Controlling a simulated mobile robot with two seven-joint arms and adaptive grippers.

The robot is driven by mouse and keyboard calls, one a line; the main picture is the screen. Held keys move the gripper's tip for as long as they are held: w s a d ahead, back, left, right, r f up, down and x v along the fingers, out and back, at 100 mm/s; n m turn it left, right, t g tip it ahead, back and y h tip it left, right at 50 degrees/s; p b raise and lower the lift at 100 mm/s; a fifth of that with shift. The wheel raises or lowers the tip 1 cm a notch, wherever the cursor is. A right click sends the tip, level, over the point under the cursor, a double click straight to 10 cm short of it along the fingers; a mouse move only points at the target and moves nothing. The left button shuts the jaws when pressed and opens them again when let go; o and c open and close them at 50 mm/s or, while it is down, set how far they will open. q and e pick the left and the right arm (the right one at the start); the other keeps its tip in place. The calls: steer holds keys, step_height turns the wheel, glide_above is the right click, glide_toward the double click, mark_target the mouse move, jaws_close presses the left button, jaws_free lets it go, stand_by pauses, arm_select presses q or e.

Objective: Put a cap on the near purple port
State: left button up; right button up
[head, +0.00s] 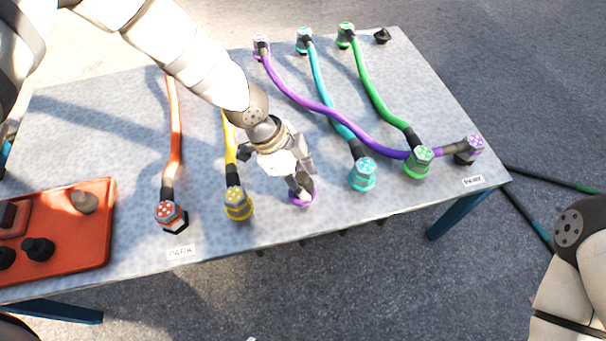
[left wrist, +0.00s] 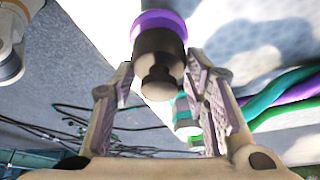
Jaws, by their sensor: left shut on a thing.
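The near purple port (head: 303,201) is at the table's front edge, right of the yellow connector. Its purple rim also shows in the left wrist view (left wrist: 160,22). A dark cap (left wrist: 158,65) with a round knob sits against that purple rim and looks lined up with it. I cannot tell whether it is fully seated. My left gripper (head: 301,184) is at the port, with its fingers on either side of the cap; it also shows in the left wrist view (left wrist: 160,82). In the head view the gripper mostly hides the cap. My right gripper is out of view.
An orange tray (head: 95,225) at the left holds dark caps (head: 38,249). The yellow connector (head: 238,204) and cyan connector (head: 362,175) flank the port. The purple cable (head: 300,99) ends at the right corner.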

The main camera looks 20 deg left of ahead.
arm_select(q)
steer(key=shift+f, duration=0.3)
stand_by(0.5)
steer(key=o, duration=1.2)
steer(key=v, duration=1.2)
